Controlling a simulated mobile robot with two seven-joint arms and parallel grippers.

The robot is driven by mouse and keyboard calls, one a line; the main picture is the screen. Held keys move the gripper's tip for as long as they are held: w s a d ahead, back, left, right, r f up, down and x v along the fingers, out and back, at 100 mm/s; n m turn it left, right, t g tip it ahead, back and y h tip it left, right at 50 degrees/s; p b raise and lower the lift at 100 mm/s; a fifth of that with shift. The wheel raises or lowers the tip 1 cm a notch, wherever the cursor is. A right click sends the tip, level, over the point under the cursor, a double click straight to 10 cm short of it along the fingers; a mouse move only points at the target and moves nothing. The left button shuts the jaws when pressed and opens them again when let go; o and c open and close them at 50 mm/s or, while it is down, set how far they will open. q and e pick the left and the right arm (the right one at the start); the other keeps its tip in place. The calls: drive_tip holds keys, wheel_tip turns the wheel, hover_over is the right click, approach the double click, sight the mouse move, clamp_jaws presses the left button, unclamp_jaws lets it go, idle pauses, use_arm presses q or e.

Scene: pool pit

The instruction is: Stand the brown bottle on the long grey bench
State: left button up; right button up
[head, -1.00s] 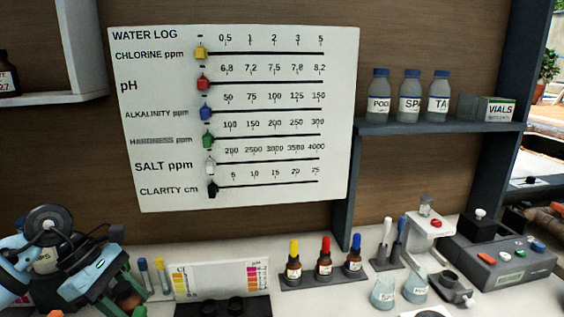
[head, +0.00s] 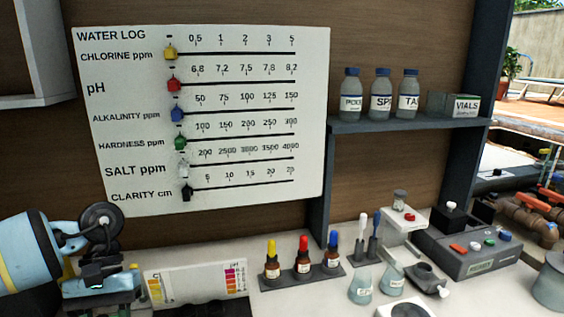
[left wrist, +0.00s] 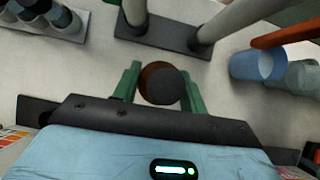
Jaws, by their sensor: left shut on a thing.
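My left gripper (head: 102,284) is at the lower left of the head view, low in front of the wooden wall. In the left wrist view its green fingers (left wrist: 160,78) are shut on a brown bottle with a dark round cap (left wrist: 170,87), seen from the cap end. The head view does not clearly show the held bottle. The pale grey bench (head: 305,297) runs along the bottom of the head view; its surface also shows in the left wrist view (left wrist: 100,65). I cannot tell whether the bottle touches it. My right gripper is not in view.
A rack (head: 300,277) holds brown dropper bottles with yellow, red and blue caps. Beakers (head: 362,288), a stand with two probes (head: 367,252) and a grey meter (head: 470,250) stand further right. A colour chart (head: 195,285) is beside my gripper. Bare bench shows in front of the rack.

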use_arm(q)
drive_tip(key=shift+s+a+m, duration=0.15)
drive_tip(key=shift+m, duration=0.25)
drive_tip(key=d+m+y, duration=0.2)
drive_tip(key=d+m, duration=0.1)
drive_tip(key=d, duration=0.7)
